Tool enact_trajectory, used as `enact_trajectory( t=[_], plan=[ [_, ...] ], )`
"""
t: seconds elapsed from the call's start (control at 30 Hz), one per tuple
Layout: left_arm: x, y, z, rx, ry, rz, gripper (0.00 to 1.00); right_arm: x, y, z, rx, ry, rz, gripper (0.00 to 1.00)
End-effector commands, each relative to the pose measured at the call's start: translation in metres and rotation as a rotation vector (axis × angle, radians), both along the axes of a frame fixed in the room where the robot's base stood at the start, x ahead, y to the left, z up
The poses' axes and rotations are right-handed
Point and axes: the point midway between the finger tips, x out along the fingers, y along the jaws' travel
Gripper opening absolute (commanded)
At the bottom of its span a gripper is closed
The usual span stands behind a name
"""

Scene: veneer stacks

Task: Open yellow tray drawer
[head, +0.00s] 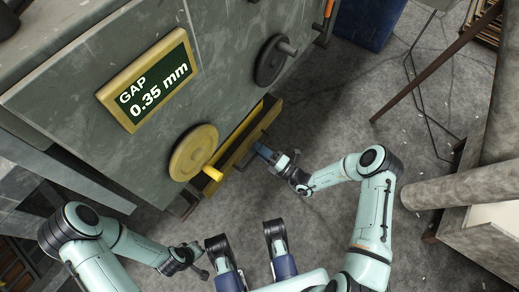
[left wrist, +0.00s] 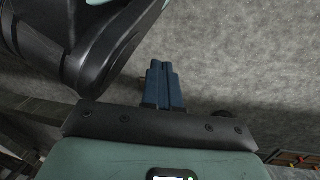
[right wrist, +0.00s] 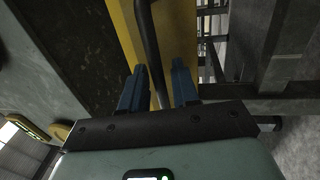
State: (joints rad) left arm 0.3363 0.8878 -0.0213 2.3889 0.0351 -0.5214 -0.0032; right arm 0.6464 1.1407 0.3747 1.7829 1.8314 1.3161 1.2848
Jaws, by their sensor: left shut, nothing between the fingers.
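The yellow tray drawer (head: 236,158) sits low on the grey machine's side, under a yellow handwheel. I cannot tell how far out it stands. Its yellow front also shows in the right wrist view (right wrist: 183,30), with a dark bar handle (right wrist: 148,42) running along it. My right gripper (head: 264,152) is at the drawer front. Its blue fingers (right wrist: 158,75) are apart, one on each side of the bar, with a gap visible on the right side. My left gripper (left wrist: 161,72) is shut and empty over the floor, away from the drawer.
The yellow handwheel (head: 194,152) with its knob is just left of the drawer. A black handwheel (head: 272,62) is farther along the machine (head: 85,95), beyond a gap display (head: 150,82). A dark leaning bar (head: 436,62) stands at right. Grey floor (head: 330,110) beside the drawer is clear.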

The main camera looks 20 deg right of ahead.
Motion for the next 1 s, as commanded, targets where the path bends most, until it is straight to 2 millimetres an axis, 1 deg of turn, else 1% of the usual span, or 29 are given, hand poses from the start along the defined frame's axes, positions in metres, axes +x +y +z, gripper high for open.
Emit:
enact_trajectory(
  t=[0.2,0.23,0.27,0.3,0.53,0.67,0.77,0.87,1.0],
  plan=[
    [0.000,0.000,0.000,0.000,0.001,0.001,0.00,0.000,0.000,0.000,0.000,0.000,0.000,0.30],
    [0.000,0.000,0.000,0.000,0.001,0.001,0.00,0.000,0.000,0.000,0.000,0.000,0.000,0.24],
    [0.000,0.000,0.000,-0.001,0.001,0.001,0.00,0.000,0.000,0.000,-0.001,-0.001,0.000,0.14],
    [0.000,0.000,0.000,-0.001,0.001,0.001,0.00,0.000,0.000,0.000,-0.001,-0.001,0.000,0.01],
    [0.000,0.000,0.001,0.000,-0.001,0.000,0.00,-0.001,-0.001,0.000,-0.001,-0.001,0.000,0.00],
    [0.003,0.000,0.004,0.001,-0.013,-0.001,0.00,-0.006,-0.006,0.000,-0.001,0.000,-0.001,0.00],
    [0.010,-0.001,0.010,0.003,-0.034,-0.002,0.00,-0.015,-0.013,0.001,-0.001,0.001,-0.003,0.00],
    [0.019,-0.003,0.019,0.003,-0.066,-0.004,0.00,-0.030,-0.024,0.001,-0.002,0.002,-0.004,0.00],
    [0.036,-0.005,0.035,0.007,-0.122,-0.006,0.00,-0.056,-0.045,0.002,-0.002,0.004,-0.005,0.00]
  ],
)
